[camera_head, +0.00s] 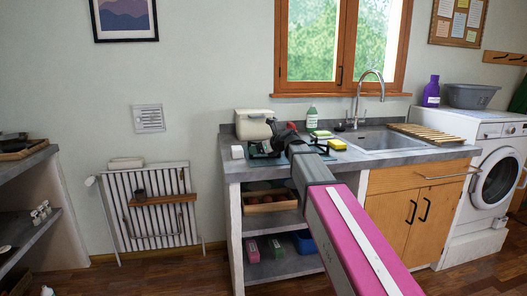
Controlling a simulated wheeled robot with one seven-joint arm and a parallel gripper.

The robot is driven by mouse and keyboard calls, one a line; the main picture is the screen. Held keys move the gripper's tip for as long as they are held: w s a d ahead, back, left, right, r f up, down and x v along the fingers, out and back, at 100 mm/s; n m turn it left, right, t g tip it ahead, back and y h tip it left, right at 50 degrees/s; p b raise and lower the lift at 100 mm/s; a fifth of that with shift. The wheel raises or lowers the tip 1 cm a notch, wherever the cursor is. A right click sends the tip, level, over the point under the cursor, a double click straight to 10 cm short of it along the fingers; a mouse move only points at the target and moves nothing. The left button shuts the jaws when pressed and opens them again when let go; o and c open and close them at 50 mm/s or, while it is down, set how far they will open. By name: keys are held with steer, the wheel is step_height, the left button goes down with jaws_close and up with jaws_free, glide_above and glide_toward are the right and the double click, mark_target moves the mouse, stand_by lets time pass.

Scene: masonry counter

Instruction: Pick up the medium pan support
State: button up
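No medium pan support can be told for certain in this view. A flat dark item (259,152) lies on the grey counter (405,159), in front of a cream bin-like container (255,129), and is partly hidden; I cannot tell what it is. A slatted wooden rack (428,133) lies at the right end of the counter by the sink. My pink arm reaches up from the bottom right to the counter. My gripper (283,140) is at its far end, over or beside the dark item. Its fingers are too small and dark to tell open from shut.
Near my gripper are a white block (237,152), a green bottle (312,118) and yellow sponges (337,144). The sink (380,141) with a tall tap (370,85) is to the right. Shelves below hold a wooden crate (268,206). A washing machine (490,180) stands at right.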

steer(key=shift+w+a+f, duration=0.2)
steer(key=shift+w+a, duration=0.1)
steer(key=shift+a, duration=0.1)
steer(key=c, duration=0.8)
steer(key=shift+r, duration=0.1)
